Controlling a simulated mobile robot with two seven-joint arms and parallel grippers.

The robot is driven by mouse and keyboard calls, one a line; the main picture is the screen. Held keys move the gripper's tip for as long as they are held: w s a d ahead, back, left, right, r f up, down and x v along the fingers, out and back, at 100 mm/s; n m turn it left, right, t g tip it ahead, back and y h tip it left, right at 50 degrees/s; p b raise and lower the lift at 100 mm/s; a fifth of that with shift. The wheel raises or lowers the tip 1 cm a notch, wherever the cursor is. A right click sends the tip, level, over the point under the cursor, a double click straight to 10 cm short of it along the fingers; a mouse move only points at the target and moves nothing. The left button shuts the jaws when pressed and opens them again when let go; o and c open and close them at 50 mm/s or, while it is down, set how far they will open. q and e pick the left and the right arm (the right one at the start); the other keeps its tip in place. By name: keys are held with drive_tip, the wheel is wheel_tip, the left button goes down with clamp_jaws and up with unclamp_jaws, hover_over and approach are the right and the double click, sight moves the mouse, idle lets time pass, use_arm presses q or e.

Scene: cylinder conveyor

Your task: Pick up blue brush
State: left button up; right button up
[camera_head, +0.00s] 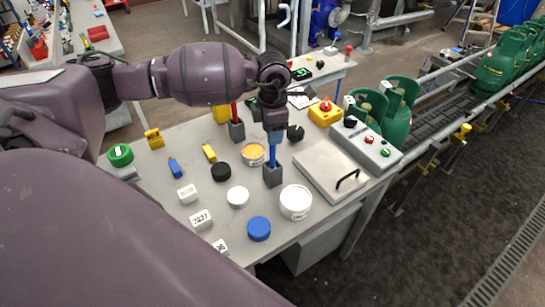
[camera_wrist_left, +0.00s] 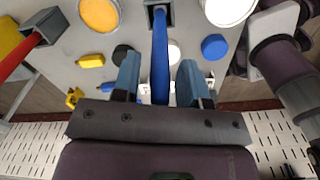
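The blue brush (camera_head: 273,155) stands upright in a small grey square holder (camera_head: 272,175) on the table. My left gripper (camera_head: 275,125) is above the holder, at the upper part of the brush. In the left wrist view the blue brush (camera_wrist_left: 160,40) runs between the two fingers of my left gripper (camera_wrist_left: 158,75). The fingers are apart, with a visible gap on each side of the handle. The lower end of the brush is hidden inside the holder. My right gripper is not in either view.
A red brush (camera_head: 234,110) stands in another grey holder (camera_head: 236,130) behind. A yellow-topped tin (camera_head: 254,152) and a white tin (camera_head: 296,201) stand close to the blue brush's holder. A metal plate with a black handle (camera_head: 330,172) lies to the right. Green gas cylinders (camera_head: 398,110) stand on the conveyor.

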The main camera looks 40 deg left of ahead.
use_arm(q)
clamp_jaws()
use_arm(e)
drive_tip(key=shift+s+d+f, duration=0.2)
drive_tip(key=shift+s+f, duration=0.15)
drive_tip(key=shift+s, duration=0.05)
use_arm(q)
wheel_tip(320, 180, up, 10)
drive_tip(key=shift+r, duration=0.25)
wheel_tip(320, 180, up, 10)
drive_tip(key=shift+f+b, duration=0.2)
drive_tip(key=shift+b, duration=0.15)
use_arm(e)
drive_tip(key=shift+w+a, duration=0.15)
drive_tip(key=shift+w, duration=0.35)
